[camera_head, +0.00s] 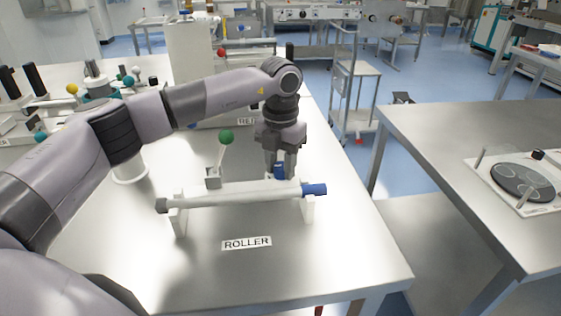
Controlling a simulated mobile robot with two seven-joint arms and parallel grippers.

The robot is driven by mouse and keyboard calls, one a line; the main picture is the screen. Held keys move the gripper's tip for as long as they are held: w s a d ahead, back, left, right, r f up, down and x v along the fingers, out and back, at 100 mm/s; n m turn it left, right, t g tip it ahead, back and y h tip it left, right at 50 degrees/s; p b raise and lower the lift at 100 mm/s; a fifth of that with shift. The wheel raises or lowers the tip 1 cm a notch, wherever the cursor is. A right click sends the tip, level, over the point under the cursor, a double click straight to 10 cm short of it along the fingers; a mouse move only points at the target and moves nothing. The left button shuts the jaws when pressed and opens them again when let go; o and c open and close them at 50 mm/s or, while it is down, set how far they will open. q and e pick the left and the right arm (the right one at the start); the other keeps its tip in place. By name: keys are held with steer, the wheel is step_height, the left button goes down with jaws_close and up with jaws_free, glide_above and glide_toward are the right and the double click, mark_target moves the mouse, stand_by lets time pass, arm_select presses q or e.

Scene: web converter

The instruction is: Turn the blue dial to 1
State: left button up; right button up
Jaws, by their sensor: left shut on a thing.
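My left gripper (280,168) points down over the far side of a white roller (235,194), on the steel table. It is shut on a small blue piece (280,170) that shows between its fingers, just behind the roller. A second blue part, a blue knob (314,189), sits on the roller's right end, apart from the fingers. I cannot tell for certain which blue part is the dial. No number or pointer mark can be read. My right gripper is not in view.
A lever with a green ball (226,137) stands behind the roller, left of my gripper. A "ROLLER" label (246,243) lies in front on bare table. A second steel table (455,150) stands to the right across a gap, with a round dark plate (523,182) on it.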

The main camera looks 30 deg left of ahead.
mark_target(280, 166)
arm_select(q)
steer(key=shift+n, duration=0.5)
steer(key=o, duration=1)
steer(key=shift+r, duration=0.1)
step_height(280, 166, up, 7)
steer(key=shift+r, duration=0.1)
stand_by(0.3)
